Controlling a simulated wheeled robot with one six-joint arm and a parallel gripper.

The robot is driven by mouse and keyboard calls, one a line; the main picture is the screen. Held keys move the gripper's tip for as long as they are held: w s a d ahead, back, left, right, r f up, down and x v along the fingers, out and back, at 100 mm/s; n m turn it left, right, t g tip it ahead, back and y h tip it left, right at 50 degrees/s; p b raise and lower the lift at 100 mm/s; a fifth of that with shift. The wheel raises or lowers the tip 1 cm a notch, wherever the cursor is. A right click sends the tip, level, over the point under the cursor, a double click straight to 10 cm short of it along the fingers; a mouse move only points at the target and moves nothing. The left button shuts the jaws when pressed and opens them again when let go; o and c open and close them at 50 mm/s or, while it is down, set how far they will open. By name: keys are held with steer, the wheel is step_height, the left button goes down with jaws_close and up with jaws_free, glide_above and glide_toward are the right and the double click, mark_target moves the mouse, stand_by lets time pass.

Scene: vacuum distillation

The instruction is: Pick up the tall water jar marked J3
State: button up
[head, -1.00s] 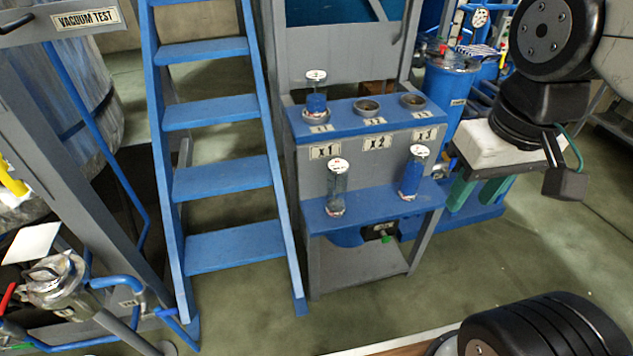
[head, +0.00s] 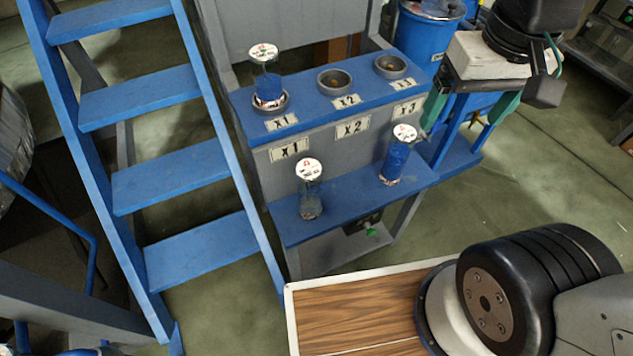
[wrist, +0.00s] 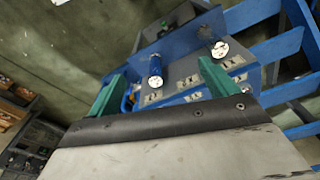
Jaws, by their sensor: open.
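Three lidded jars stand on a grey and blue stand in the head view, their lid marks too small to read, so I cannot tell which is J3. One part-blue jar (head: 267,78) sits in the X1 holder on the upper shelf. A greyish clear jar (head: 311,202) and a blue-filled jar (head: 395,162) stand upright on the lower shelf. My gripper (head: 468,112) is open and empty, right of the stand, green fingers apart. In the wrist view, my gripper (wrist: 160,85) has a blue jar (wrist: 155,68) between its fingers in the picture, but farther away.
The upper shelf has empty round holders at X2 (head: 334,81) and X3 (head: 391,66). A blue ladder (head: 168,177) stands close left of the stand. A blue drum (head: 428,42) stands behind it. A wood-topped surface (head: 355,310) is mine or in front; open floor lies to the right.

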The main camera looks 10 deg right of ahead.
steer(key=w+a+f+m, duration=0.1)
steer(key=w+a+f, duration=0.4)
steer(key=w, duration=0.4)
steer(key=m+g, duration=0.1)
steer(key=m, duration=0.1)
glide_toward(310, 192)
steer(key=w, duration=0.3)
steer(key=shift+w+d, duration=0.15)
steer(key=shift+w, duration=0.15)
step_height(310, 192, down, 8)
steer(key=shift+f, duration=0.15)
steer(key=c, duration=1.6)
